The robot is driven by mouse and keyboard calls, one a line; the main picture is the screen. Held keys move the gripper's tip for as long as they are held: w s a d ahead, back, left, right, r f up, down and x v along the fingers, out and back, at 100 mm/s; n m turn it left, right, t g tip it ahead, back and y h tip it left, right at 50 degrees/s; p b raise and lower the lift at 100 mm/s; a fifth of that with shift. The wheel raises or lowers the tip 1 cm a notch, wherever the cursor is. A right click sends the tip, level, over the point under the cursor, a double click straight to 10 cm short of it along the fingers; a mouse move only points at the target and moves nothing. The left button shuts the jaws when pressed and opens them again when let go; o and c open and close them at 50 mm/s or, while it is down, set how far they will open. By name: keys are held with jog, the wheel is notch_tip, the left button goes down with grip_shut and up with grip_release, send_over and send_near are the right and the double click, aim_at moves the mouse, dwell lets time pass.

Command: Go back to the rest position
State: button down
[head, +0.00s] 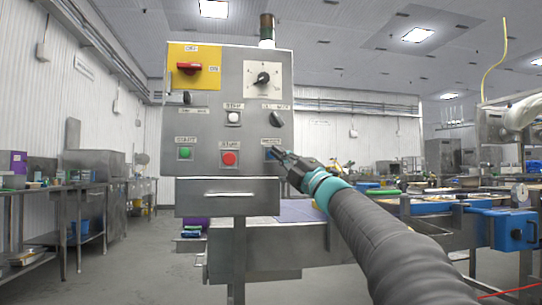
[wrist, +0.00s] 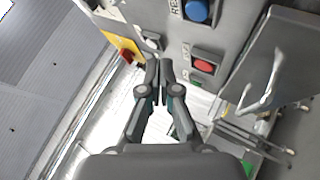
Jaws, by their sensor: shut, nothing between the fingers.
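My gripper (head: 277,152) is shut and empty, in front of the lower right of a grey control panel (head: 205,130). In the wrist view the closed fingers (wrist: 159,68) point at the panel face, with a gap to the blue button (wrist: 197,11) and the red button (wrist: 203,65). My arm reaches up from the lower right of the head view.
The panel carries a red switch (head: 189,68) on yellow, a dial (head: 262,78), a green button (head: 185,153) and a red button (head: 229,158). A conveyor line with a blue box (head: 508,230) stands at right. Steel tables (head: 75,188) stand at left. The left floor is clear.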

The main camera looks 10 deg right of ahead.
jog(key=shift+w, duration=0.1)
dwell(0.3)
jog(key=w+d+f+m+h, duration=0.3)
jog(key=d+f+m+h, duration=0.3)
jog(key=f+m+h, duration=0.15)
jog(key=w+d+f+m+h, duration=0.3)
jog(key=d+f+m+h, duration=0.25)
jog(key=m+h, duration=0.2)
jog(key=s+d+f+m+g+h+p, duration=0.25)
jog(key=s+f+m+g, duration=0.4)
jog(key=f, duration=0.65)
jog(key=s+a+f+m+g+y+p, duration=0.15)
jog(key=s+a+f+g, duration=0.25)
jog(key=s+f, duration=0.5)
jog(key=s+a+f+m+g+p, duration=0.1)
jog(key=s+a+f+m+g, duration=0.35)
jog(key=s, duration=0.95)
jog(key=s+a+y+p, duration=0.1)
jog(key=s+a+p, duration=0.1)
jog(key=s, duration=0.5)
jog(key=s+a+f+n+y+p, duration=0.1)
jog(key=s+a, duration=0.3)
jog(key=s, duration=0.4)
jog(key=shift+f+p, duration=0.25)
jog(key=shift+p, duration=0.55)
